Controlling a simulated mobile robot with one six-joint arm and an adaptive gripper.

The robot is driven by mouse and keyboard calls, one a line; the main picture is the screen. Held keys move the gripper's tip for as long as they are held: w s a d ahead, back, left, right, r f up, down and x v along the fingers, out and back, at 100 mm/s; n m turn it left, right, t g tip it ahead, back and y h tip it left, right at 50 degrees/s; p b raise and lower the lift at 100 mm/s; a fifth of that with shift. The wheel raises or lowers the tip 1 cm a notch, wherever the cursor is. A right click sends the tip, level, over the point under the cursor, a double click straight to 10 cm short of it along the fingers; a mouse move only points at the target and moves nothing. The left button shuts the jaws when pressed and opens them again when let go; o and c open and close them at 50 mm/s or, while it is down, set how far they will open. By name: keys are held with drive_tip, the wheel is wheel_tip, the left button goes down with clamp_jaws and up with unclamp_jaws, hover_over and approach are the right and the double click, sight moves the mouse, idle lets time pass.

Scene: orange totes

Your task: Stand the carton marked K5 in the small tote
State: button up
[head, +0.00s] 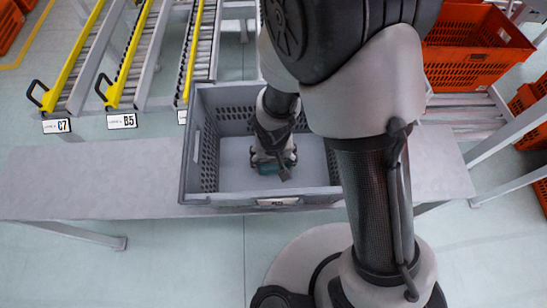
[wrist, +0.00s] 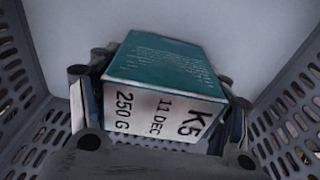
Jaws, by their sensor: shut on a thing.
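The carton marked K5 (wrist: 165,115) is teal with a white face reading K5, 11 DEC, 250 G. My gripper (wrist: 160,105) is shut on it, with fingers on its left and right sides. In the head view, my gripper (head: 273,158) reaches down inside the grey tote (head: 198,160), and a bit of teal carton (head: 268,168) shows below it. The tote has slotted walls and an otherwise bare floor around the carton. The white marked face is turned towards the wrist camera. I cannot tell whether the carton touches the floor.
The tote stands on a grey bench (head: 95,180) with clear surface to its left. Behind it, yellow-edged roller lanes (head: 130,55) carry signs C7 (head: 57,126) and B5 (head: 122,121). An orange tote (head: 470,60) stands at the upper right.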

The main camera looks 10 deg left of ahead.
drive_tip(key=shift+f+b, duration=0.3)
drive_tip(key=shift+f, duration=0.05)
drive_tip(key=o, duration=1.2)
drive_tip(key=r+p, duration=0.2)
drive_tip(key=r, duration=0.2)
drive_tip(key=s+r+p, duration=0.1)
drive_tip(key=r+p, duration=0.1)
drive_tip(key=r, duration=0.2)
drive_tip(key=r+p, duration=0.2)
drive_tip(key=r, duration=0.2)
drive_tip(key=shift+s+d+r, duration=0.15)
drive_tip(key=shift+s+r, duration=0.05)
drive_tip(key=shift+r, duration=0.1)
drive_tip(key=w+d+r+m+t, duration=0.1)
drive_tip(key=d+r+m+t, duration=0.1)
drive_tip(key=d+r, duration=1.1)
drive_tip(key=shift+m+t, duration=0.4)
drive_tip(key=shift+t, duration=0.2)
drive_tip(key=shift+s+d+r, duration=1.2)
drive_tip(key=shift+s+r, duration=0.4)
drive_tip(key=shift+r, duration=0.25)
drive_tip(key=shift+s+d+r, duration=1.25)
drive_tip(key=shift+s+r, duration=0.3)
drive_tip(key=shift+r, duration=0.35)
drive_tip(key=shift+s+d+r, duration=1.2)
drive_tip(key=shift+s+r, duration=0.4)
drive_tip(key=shift+r, duration=0.25)
